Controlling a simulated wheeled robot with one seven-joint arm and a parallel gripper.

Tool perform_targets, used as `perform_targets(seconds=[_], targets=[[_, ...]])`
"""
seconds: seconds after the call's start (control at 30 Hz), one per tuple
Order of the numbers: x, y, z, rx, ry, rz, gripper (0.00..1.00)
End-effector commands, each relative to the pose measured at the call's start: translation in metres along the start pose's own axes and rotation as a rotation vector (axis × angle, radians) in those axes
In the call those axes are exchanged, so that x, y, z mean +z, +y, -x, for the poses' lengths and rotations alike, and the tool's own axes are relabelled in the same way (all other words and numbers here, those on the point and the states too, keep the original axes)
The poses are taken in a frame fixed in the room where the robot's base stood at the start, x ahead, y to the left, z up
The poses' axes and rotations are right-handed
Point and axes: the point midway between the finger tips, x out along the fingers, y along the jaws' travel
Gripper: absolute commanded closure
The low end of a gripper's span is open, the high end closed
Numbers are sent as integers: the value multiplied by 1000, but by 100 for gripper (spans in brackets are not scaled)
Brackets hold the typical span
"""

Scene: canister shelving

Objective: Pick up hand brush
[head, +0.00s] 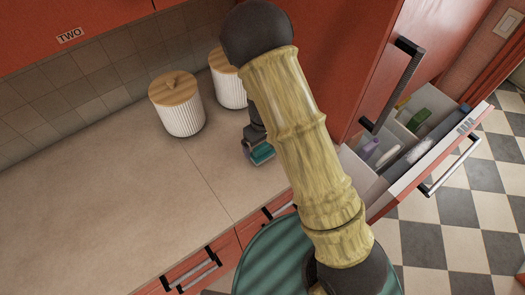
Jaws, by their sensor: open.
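An open drawer (437,154) at the right holds several cleaning things. A pale, fuzzy-looking item (418,151) near its front panel may be the hand brush, but it is too small to tell for sure. My gripper (262,154), dark grey with teal at its end, hangs low over the counter, well to the left of the drawer. It is open, and I see nothing between its fingers. My yellow arm hides part of the counter and the near part of the gripper's surroundings.
Two ribbed white canisters with wooden lids, one in front (182,112) and one partly hidden (230,92), stand on the counter (110,190). In the drawer are a purple bottle (370,149) and a green item (420,118). A tall red door (365,50) borders the drawer.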

Motion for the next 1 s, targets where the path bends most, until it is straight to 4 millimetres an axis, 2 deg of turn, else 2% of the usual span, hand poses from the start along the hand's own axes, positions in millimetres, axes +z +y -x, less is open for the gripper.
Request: perform_targets(seconds=[0.3, 0.87, 0.9, 1.0], targets=[[1, 0, -35, -1, -2, -2, 0], [0, -1, -38, 0, 0, 0, 0], [0, -1, -38, 0, 0, 0, 2], [0, -1, -38, 0, 0, 0, 22]])
